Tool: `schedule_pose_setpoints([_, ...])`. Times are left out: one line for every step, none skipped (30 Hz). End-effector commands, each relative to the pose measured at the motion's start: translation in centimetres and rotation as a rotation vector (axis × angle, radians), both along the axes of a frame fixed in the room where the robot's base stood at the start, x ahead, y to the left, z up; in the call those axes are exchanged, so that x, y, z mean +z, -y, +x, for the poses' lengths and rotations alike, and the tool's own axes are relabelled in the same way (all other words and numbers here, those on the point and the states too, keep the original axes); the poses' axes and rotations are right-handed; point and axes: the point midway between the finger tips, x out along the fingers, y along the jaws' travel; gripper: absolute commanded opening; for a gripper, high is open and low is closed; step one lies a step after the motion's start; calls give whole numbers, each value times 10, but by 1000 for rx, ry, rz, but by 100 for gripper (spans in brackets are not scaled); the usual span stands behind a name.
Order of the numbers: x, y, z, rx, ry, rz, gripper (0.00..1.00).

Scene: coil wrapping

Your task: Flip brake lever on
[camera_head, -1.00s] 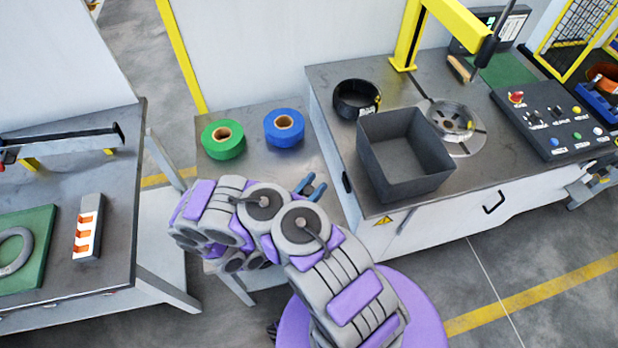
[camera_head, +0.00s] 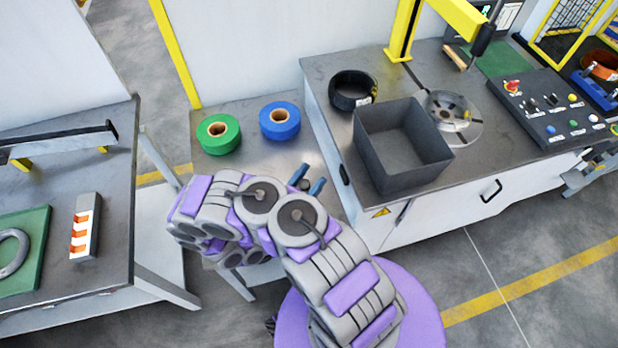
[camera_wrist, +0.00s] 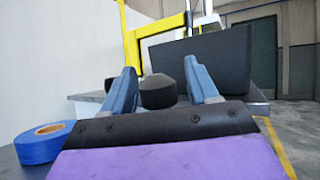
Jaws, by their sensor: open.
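My gripper (camera_head: 310,180) is open, beside the workbench's near left corner and in front of the blue tape roll (camera_head: 280,121). In the wrist view my gripper (camera_wrist: 160,75) has its two blue fingers apart, with a dark rounded shape between them; I cannot tell whether that is part of the gripper. I cannot identify the brake lever for certain. A small wooden-looking handle (camera_head: 454,58) lies near the yellow post (camera_head: 405,32), and the control panel (camera_head: 545,105) carries a red knob and several buttons. All of these are well away from my gripper.
A dark open bin (camera_head: 378,155) stands on the workbench edge, with a black coil (camera_head: 352,90) and a round metal turntable (camera_head: 462,136) beside it. A green tape roll (camera_head: 218,134) sits on the low table. Another table (camera_head: 115,215) stands at left.

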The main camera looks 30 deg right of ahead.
Motion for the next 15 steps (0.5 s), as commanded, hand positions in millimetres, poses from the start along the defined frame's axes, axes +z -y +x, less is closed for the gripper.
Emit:
schedule_pose_setpoints([0, -1, 0, 0, 0, 0, 59])
schedule_pose_setpoints([0, -1, 0, 0, 0, 0, 59])
schedule_pose_setpoints([-1, -2, 0, 0, 0, 0, 59])
schedule_pose_setpoints([-1, -3, 0, 0, 0, 0, 59])
schedule_pose_setpoints([-2, -4, -1, 1, 0, 0, 59])
schedule_pose_setpoints([-4, -7, -1, 1, 0, 0, 59])
schedule_pose_setpoints([-6, -9, -1, 2, 1, 0, 59])
schedule_pose_setpoints([-8, -12, -1, 2, 2, 2, 59])
schedule_pose_setpoints([-11, -17, -2, 4, 2, 3, 59])
schedule_pose_setpoints([-14, -21, -3, 3, 1, 3, 59])
schedule_pose_setpoints([-17, -24, -4, 2, -1, 3, 59])
schedule_pose_setpoints([-18, -33, -6, 4, -1, 2, 59])
schedule_pose_setpoints([-17, -40, -7, 6, 0, 2, 59])
schedule_pose_setpoints([-17, -47, -9, 6, 0, 2, 59])
schedule_pose_setpoints([-17, -56, -11, 6, 0, 3, 59])
